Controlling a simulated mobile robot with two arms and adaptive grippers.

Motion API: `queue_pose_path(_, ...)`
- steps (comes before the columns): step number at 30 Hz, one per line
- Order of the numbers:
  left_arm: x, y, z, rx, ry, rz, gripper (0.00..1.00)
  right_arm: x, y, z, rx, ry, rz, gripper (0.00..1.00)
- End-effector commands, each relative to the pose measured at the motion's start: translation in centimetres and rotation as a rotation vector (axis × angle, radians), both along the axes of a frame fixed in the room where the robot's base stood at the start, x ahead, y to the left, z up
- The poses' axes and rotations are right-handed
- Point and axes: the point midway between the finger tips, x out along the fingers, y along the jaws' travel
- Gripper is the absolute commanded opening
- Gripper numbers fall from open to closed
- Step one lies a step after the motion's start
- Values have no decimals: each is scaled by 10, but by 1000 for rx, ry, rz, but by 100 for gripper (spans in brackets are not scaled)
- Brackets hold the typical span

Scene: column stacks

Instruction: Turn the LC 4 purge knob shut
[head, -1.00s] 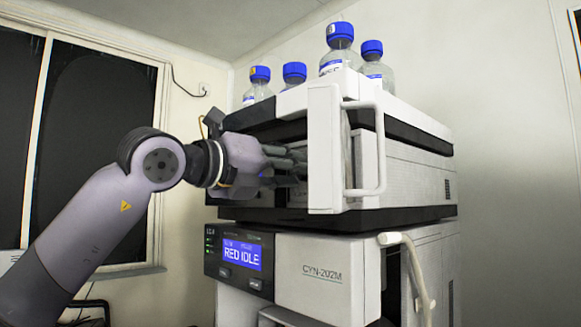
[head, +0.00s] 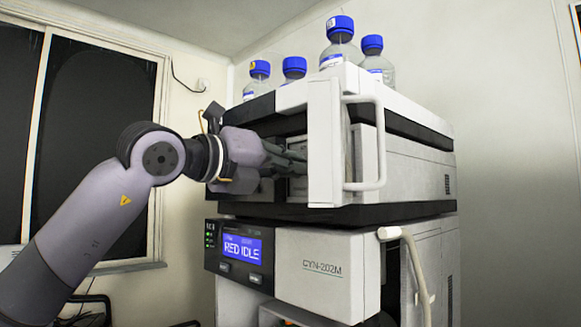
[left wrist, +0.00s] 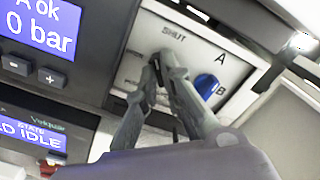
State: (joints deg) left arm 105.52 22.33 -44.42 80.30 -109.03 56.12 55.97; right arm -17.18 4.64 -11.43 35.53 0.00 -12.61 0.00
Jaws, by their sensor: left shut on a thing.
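My left gripper (head: 300,162) reaches behind the open white door of the upper instrument unit. In the left wrist view its fingers (left wrist: 164,57) converge at the panel (left wrist: 148,38), just below the word SHUT. They are shut on a small knob, which they mostly hide; its pointer direction cannot be told. A blue knob (left wrist: 207,86) sits to the right, beside the letter B, apart from the fingers. The letter A is above it. No readable LC 4 label shows by the panel. My right gripper is not in view.
The open door (head: 325,145) and its handle (head: 377,140) stand close right of the gripper. Bottles with blue caps (head: 340,28) stand on top. A blue screen (left wrist: 40,25) is left of the panel.

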Motion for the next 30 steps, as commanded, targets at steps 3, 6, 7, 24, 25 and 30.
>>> queue_pose_path(3,0,0,0,10,-9,1,0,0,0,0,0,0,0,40)
queue_pose_path(6,0,1,0,28,-27,1,0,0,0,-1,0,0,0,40)
queue_pose_path(7,0,1,0,36,-36,1,0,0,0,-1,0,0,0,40)
queue_pose_path(24,1,1,1,325,-328,2,0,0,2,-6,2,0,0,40)
queue_pose_path(25,1,1,1,340,-342,2,0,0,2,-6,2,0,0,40)
queue_pose_path(30,1,1,1,409,-411,2,0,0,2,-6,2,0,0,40)
